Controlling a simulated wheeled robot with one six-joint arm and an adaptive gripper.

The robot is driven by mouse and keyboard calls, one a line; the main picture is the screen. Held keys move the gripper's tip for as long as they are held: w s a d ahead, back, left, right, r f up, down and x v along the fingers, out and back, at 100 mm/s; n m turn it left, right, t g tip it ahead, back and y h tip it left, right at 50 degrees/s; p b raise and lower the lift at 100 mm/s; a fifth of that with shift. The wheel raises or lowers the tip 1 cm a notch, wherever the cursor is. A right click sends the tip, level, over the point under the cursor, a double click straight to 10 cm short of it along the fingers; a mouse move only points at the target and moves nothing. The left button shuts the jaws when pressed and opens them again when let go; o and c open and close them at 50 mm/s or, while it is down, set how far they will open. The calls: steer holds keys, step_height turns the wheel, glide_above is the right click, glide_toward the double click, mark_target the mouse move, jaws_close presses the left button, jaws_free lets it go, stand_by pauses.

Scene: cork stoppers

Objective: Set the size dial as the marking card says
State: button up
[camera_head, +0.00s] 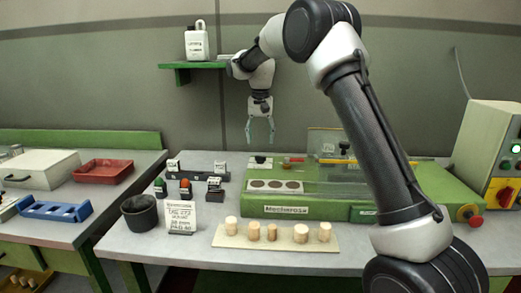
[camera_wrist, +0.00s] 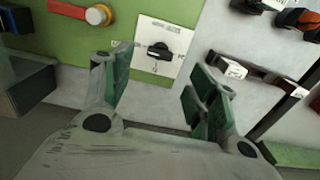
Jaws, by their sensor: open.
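The size dial (camera_wrist: 158,51) is a black knob on a white plate (camera_wrist: 178,38) with small marks, set in a green panel. Its markings are too small to read. In the head view the dial (camera_head: 260,159) sits at the back left of the green machine (camera_head: 340,208). The marking card (camera_head: 180,217) stands upright at the table's front, left of the corks; its print is too small to read surely. My gripper (camera_head: 260,131) is open and empty, pointing down above the dial area. In the wrist view its fingers (camera_wrist: 160,85) are apart, with the dial beyond them, untouched.
Several corks (camera_head: 272,231) stand on a pale board in front of the machine. Several stamps (camera_head: 185,187) and a dark cup (camera_head: 139,212) stand left of it. A red handle (camera_wrist: 68,9) lies near the dial. A green shelf (camera_head: 195,66) with a white jug (camera_head: 197,42) hangs behind.

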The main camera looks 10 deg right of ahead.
steer(key=shift+r, duration=2.4)
steer(key=s+d+r+n+t, duration=0.1)
steer(key=s+d+r, duration=0.2)
steer(key=s, duration=0.5)
steer(key=s+d+r, duration=0.4)
steer(key=s, duration=0.3)
steer(key=s+d+r+n+t, duration=0.1)
steer(key=s+d+r, duration=0.2)
steer(key=s, duration=0.5)
steer(key=s+d+f+n+t, duration=0.1)
steer(key=s+f, duration=0.3)
steer(key=s, duration=0.6)
steer(key=s+d+f+t, duration=0.1)
steer(key=s+d+f, duration=0.2)
steer(key=s, duration=0.8)
steer(key=shift+d+f+n, duration=0.4)
steer(key=shift+f, duration=0.25)
